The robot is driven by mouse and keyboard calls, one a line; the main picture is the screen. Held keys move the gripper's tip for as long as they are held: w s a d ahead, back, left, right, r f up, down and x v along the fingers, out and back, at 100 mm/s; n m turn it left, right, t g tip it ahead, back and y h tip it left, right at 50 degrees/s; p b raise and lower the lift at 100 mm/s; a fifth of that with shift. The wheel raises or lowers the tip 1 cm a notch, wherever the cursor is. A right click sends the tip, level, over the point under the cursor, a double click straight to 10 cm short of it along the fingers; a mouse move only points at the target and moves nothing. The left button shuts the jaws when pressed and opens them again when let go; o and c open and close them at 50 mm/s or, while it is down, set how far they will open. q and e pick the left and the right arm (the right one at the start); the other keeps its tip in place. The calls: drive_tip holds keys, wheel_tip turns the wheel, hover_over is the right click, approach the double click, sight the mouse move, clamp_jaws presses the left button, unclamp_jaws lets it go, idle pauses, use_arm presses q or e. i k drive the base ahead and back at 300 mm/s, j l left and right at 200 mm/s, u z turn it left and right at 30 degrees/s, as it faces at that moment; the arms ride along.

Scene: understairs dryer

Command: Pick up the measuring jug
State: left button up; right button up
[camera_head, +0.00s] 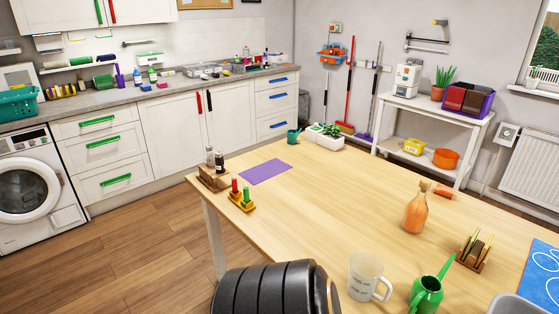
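The measuring jug (363,278) is a clear, whitish jug with dark markings on its side and a handle on its right. It stands upright on the wooden table (325,225), near the bottom of the head view. Neither of my grippers can be made out in this view, so I cannot tell whether they are open or shut. A large dark ribbed shape fills the bottom centre, just left of the jug. I cannot tell whether it is part of me.
A green watering can (427,294) stands close to the jug's right. An orange bottle (415,212) and a wooden holder (474,252) with upright pieces stand farther back. A purple mat (265,172) lies at the far left. The table's middle is clear.

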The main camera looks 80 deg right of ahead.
sight(366, 270)
drive_tip(key=z, duration=3.45)
